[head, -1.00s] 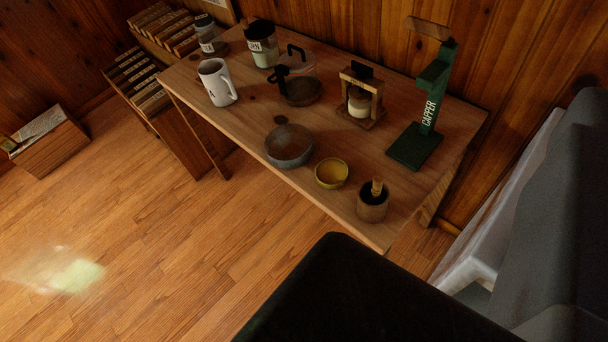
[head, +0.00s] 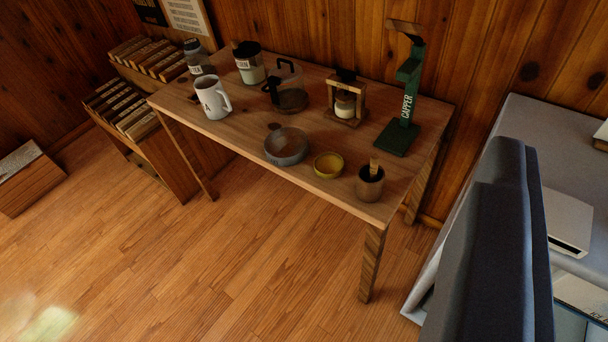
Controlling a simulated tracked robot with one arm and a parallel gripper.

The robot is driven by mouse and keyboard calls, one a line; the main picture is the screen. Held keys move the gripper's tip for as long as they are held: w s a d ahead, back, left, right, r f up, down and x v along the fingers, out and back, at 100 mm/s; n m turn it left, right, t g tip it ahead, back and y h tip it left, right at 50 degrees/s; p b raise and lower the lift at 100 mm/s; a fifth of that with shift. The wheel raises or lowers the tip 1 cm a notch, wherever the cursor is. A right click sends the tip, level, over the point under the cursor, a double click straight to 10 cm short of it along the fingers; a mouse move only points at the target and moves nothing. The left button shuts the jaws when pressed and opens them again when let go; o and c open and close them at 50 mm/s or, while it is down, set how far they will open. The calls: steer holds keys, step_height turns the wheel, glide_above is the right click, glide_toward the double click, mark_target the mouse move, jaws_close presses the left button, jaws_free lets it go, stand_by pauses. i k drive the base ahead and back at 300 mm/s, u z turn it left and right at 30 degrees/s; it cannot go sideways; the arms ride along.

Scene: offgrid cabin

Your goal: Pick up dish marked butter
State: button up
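I cannot make out a dish that reads butter. On the wooden table (head: 235,130), a glass jar (head: 197,60) at the back left has a label of which only an ending like "TER" shows. A grey bowl (head: 286,147) and a small yellow bowl (head: 328,166) stand near the front edge, with no readable marking. A white mug (head: 212,100) stands at the left with a dark letter on it. My gripper is not in view.
A second labelled jar (head: 247,63), a glass pot (head: 289,95), a wooden-framed stand (head: 346,103), a green capper (head: 403,110) and a brown cup (head: 369,184) share the table. Card-like racks (head: 125,105) stand left. A dark upright panel (head: 490,240) blocks the right foreground. The floor (head: 220,260) is clear.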

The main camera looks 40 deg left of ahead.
mark_target(329, 165)
steer(key=z, duration=0.2)
steer(key=i, duration=0.9)
steer(key=u, duration=0.1)
